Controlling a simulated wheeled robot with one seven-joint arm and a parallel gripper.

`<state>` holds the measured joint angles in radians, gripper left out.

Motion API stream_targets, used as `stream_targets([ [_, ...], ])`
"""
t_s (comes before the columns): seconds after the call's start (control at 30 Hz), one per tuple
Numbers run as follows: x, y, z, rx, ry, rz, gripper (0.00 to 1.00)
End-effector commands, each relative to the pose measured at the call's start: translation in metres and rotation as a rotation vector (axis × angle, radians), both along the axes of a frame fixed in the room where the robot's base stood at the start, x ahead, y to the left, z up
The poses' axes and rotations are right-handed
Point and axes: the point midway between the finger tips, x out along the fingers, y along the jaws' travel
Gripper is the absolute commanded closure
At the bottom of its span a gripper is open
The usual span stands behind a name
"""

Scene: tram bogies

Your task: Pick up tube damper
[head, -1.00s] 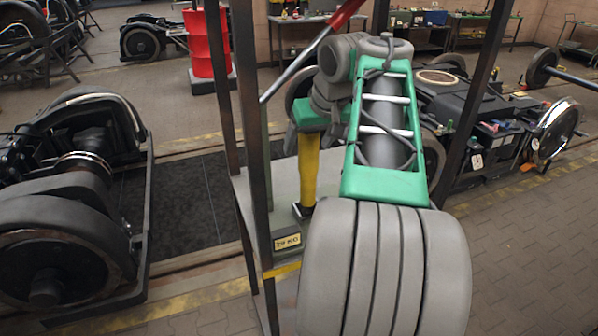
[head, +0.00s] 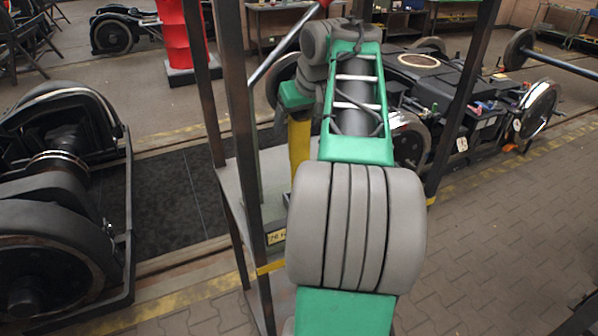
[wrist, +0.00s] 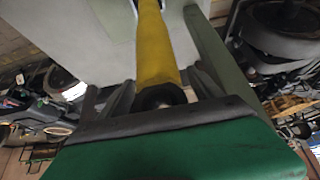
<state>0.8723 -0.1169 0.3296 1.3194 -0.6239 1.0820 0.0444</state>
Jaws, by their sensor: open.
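The tube damper is a yellow cylinder (head: 299,145) standing upright on a grey shelf, partly hidden behind my arm in the head view. In the wrist view the yellow tube (wrist: 156,45) runs from the top edge down to a dark end close in front of my gripper (wrist: 162,88). The gripper's dark fingers are apart, one on each side of the tube's near end. I cannot tell whether they touch it. In the head view the green gripper body is at the damper's upper end, and the fingers are hidden.
The grey shelf (head: 228,183) has dark upright posts (head: 241,130) close to my arm. A black bogie (head: 62,215) stands at left and another (head: 450,100) behind at right. The paved floor at right is clear.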

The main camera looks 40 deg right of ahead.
Motion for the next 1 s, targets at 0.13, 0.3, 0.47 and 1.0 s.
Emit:
stream_targets([
  [0.13, 0.0004, 0.0011, 0.0006, 0.0, 0.0, 0.002, 0.3],
  [0.3, 0.0004, 0.0011, 0.0007, 0.0, 0.0, 0.001, 0.43],
  [0.47, 0.0003, 0.0011, 0.0007, 0.0, 0.0, 0.001, 0.56],
  [1.0, 0.0002, 0.001, 0.0006, 0.0, 0.0, 0.001, 1.0],
])
